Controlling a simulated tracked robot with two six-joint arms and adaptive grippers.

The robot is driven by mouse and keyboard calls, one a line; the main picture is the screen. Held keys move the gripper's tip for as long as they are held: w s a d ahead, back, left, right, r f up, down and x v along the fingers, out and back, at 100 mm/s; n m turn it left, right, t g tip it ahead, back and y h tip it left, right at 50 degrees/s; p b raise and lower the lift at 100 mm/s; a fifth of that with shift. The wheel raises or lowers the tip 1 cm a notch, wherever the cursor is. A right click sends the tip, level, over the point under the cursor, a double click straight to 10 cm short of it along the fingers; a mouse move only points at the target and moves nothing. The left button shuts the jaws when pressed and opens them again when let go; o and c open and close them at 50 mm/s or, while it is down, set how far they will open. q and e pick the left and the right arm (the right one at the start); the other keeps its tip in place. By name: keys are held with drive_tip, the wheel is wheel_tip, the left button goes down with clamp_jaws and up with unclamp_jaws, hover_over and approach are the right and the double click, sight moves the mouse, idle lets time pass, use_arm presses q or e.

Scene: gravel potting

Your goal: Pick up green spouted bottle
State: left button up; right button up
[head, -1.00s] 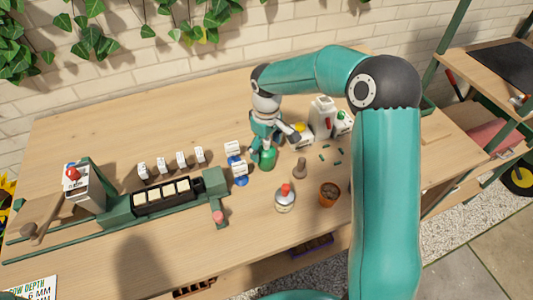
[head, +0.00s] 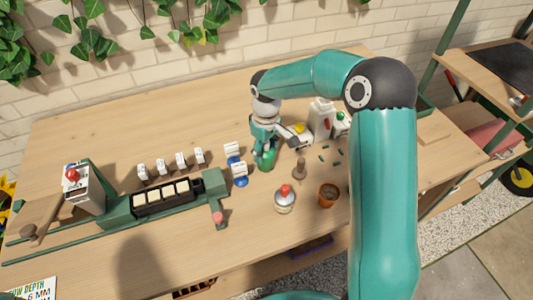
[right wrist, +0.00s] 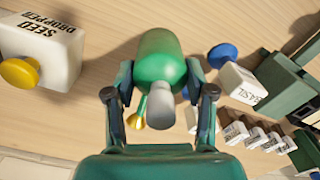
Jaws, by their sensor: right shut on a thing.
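The green spouted bottle (head: 266,161) stands on the wooden table, near the middle in the head view. My right gripper (head: 264,150) comes down over it from above. In the right wrist view the green bottle (right wrist: 160,62) lies between the two fingers of my right gripper (right wrist: 160,95), with its grey top (right wrist: 160,106) toward the palm. The fingers are shut on it. Whether its base touches the table cannot be told. My left gripper is not in view.
The seed dropper (right wrist: 40,50) is close beside the bottle. A black tray (head: 165,196) lies further left.

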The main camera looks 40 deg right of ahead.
drive_tip(key=shift+r, duration=0.15)
wheel_tip(320, 180, up, 20)
idle(0.6)
